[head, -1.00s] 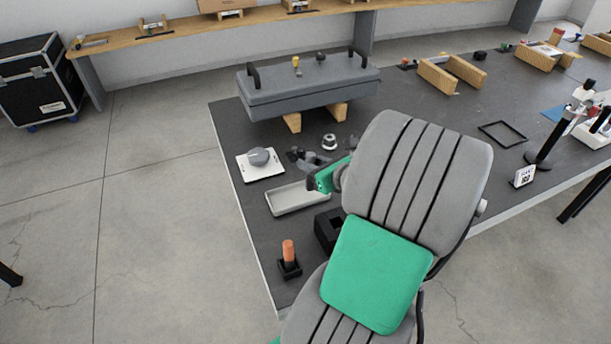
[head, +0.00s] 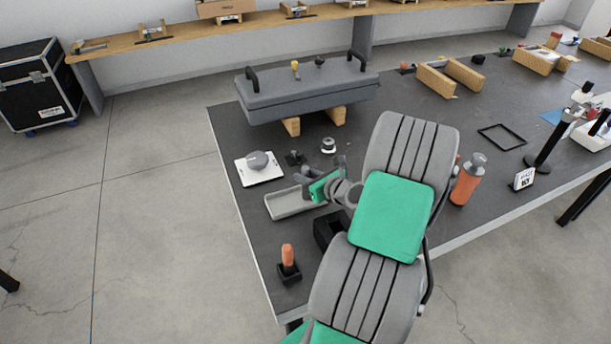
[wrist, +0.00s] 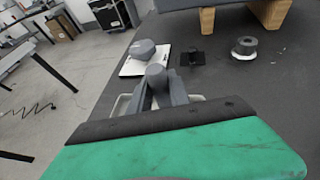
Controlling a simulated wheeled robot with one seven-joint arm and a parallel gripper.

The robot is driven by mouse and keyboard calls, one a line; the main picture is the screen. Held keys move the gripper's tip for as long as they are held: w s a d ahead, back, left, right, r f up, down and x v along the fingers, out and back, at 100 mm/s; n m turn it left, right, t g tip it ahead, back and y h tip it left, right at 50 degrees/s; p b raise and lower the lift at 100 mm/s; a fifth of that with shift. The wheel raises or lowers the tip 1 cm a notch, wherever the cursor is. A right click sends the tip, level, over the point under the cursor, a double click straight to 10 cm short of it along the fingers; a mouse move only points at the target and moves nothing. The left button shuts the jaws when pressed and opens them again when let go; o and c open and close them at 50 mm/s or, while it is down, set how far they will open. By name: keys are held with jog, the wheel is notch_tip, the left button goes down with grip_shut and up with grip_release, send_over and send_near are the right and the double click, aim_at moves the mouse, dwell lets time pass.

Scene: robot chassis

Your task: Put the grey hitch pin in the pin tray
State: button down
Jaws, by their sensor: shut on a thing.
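My gripper (head: 306,182) is shut on the grey hitch pin (wrist: 156,71), whose round head shows between the fingers in the wrist view. In the head view the pin is hard to tell from the grey fingers. The pin tray (head: 274,209) is a shallow light-grey tray near the table's left edge. My gripper is above its right end, with the pin apparently held above the tray. In the wrist view most of the tray is hidden behind my gripper; only bits of its rim (wrist: 121,104) show.
A white plate with a grey knob-like piece (head: 258,160) lies behind the tray. A small black stand (head: 294,158) and a ring-shaped part (head: 328,145) are near it. A black open box (head: 327,228) and an orange-handled piece in a holder (head: 288,262) are in front. A grey chassis case (head: 308,95) stands behind.

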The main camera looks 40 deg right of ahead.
jog(key=c, duration=1.2)
grip_release()
jog(key=shift+f, duration=0.1)
jog(key=shift+c, duration=0.2)
jog(key=shift+s+r, duration=0.1)
jog(key=shift+r, duration=0.15)
jog(key=v, duration=1.1)
jog(key=w+a+f+n+g+y, duration=0.1)
jog(key=a+n+g+y, duration=0.15)
jog(key=a+n, duration=0.6)
jog(key=w+a+n+g+y, duration=0.15)
jog(key=a+n+g, duration=0.25)
jog(key=a+n, duration=0.45)
jog(key=s+a+r+n+g+h, duration=0.2)
jog(key=s+a+r+n, duration=0.1)
jog(key=n, duration=0.6)
jog(key=s+a+r+n+g+h, duration=0.1)
jog(key=s+a+r+n+h, duration=0.1)
jog(key=s+a+n, duration=0.3)
jog(key=a+r+n, duration=0.1)
jog(key=a+n, duration=0.2)
jog(key=n, duration=0.2)
jog(key=shift+r+g, duration=0.3)
jog(key=shift+g, duration=0.05)
